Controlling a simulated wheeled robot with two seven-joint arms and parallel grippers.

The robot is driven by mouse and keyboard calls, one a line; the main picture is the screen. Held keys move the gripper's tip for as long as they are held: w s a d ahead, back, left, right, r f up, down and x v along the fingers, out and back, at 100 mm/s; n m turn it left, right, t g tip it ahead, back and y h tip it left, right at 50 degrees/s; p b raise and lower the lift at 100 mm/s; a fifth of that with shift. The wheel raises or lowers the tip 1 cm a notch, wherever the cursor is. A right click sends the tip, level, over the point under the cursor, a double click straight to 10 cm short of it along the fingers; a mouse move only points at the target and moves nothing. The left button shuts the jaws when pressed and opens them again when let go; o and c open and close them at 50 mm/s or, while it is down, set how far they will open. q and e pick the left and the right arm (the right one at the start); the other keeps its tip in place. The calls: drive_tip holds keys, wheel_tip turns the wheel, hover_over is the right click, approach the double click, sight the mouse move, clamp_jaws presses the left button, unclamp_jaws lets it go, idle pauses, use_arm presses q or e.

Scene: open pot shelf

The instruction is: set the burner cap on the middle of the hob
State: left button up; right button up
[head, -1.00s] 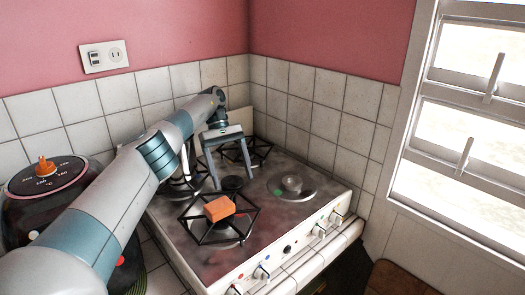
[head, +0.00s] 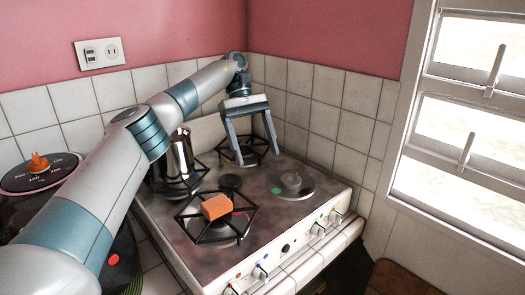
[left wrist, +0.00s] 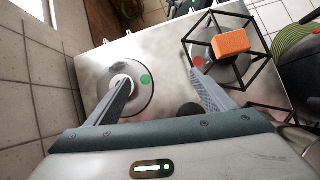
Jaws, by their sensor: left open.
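A dark round disc, which looks like the burner cap (head: 231,182), lies flat near the middle of the hob (head: 262,205), between the burners. In the left wrist view the cap (left wrist: 190,110) shows partly, by the right finger. My left gripper (head: 258,159) is open and empty, above the back part of the hob, behind and to the right of the cap. It is apart from the cap. In the left wrist view its fingertips (left wrist: 161,78) are spread wide. My right gripper is not in view.
An orange block (head: 216,207) sits on the front-left grate. A metal pot (head: 180,158) stands on the left grate behind it. The right burner (head: 291,183) has no grate and a green dot. Tiled walls close the back and right.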

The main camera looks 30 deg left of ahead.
use_arm(q)
drive_tip(key=shift+d+r, duration=0.6)
drive_tip(key=shift+d, duration=0.35)
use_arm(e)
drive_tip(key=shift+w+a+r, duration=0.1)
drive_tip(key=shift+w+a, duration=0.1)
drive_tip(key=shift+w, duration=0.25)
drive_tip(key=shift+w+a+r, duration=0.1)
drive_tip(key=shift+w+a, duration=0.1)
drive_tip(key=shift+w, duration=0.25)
